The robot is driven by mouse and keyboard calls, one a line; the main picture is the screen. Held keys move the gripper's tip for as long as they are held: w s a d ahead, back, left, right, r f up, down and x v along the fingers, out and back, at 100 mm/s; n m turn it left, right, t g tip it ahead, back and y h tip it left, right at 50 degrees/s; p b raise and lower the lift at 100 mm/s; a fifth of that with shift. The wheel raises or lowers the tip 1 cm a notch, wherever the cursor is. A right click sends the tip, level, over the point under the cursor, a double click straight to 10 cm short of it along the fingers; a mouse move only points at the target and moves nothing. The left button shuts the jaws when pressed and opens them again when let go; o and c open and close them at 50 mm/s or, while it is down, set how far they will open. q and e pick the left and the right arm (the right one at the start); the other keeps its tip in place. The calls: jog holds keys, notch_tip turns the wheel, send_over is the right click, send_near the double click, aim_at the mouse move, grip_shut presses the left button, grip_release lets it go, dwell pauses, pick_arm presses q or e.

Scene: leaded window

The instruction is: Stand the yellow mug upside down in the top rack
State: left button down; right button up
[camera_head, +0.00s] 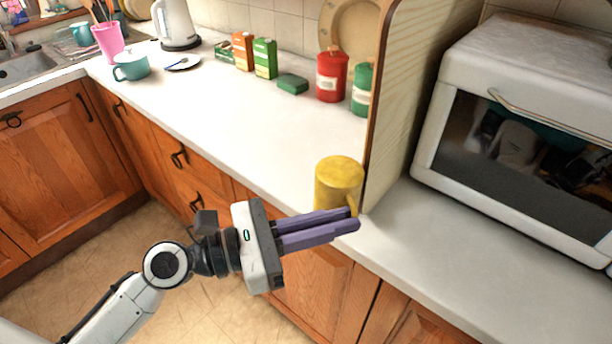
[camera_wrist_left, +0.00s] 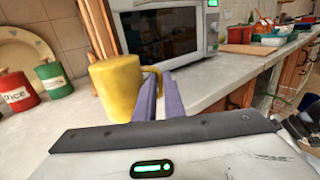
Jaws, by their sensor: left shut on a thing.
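The yellow mug (camera_head: 338,182) is at the front edge of the white counter, beside the end of a wooden panel. Its upper face looks closed and flat, so it appears bottom up. My left gripper (camera_head: 345,221) is shut on the mug's handle, with its purple fingers at the mug's near side. In the left wrist view the mug (camera_wrist_left: 116,86) is just left of the fingers (camera_wrist_left: 160,98), its handle reaching between them. I cannot tell whether the mug touches the counter. No top rack can be made out. My right gripper is not in view.
A white appliance (camera_head: 535,60) with a closed glass door stands right of the wooden panel (camera_head: 405,90); dark shapes show behind the glass. Red (camera_head: 331,76) and green (camera_head: 361,90) canisters stand left of the panel. The counter (camera_head: 240,115) is mostly clear in the middle.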

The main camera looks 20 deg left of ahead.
aim_at(317, 207)
pick_arm(q)
jog(key=w+a, duration=0.1)
jog(key=w, duration=0.1)
jog(key=w+a+n+t+y+b, duration=0.1)
jog(key=w+a, duration=0.1)
jog(key=w+a+t+y, duration=0.1)
jog(key=w+a, duration=0.1)
jog(key=w, duration=0.1)
jog(key=shift+w+r+n, duration=0.1)
jog(key=shift+r+n, duration=0.3)
notch_tip(317, 207, down, 5)
jog(key=b, duration=0.6)
jog(key=shift+a+r, duration=0.1)
jog(key=shift+r, duration=0.1)
jog(key=shift+f+b, duration=0.25)
jog(key=shift+b, duration=0.2)
jog(key=shift+f+b, duration=0.3)
jog(key=shift+b, duration=0.1)
jog(key=shift+f+b, duration=0.3)
jog(key=shift+f, duration=0.2)
jog(key=c, duration=1.8)
grip_release()
jog(key=shift+o, duration=0.2)
jog(key=shift+f, duration=0.1)
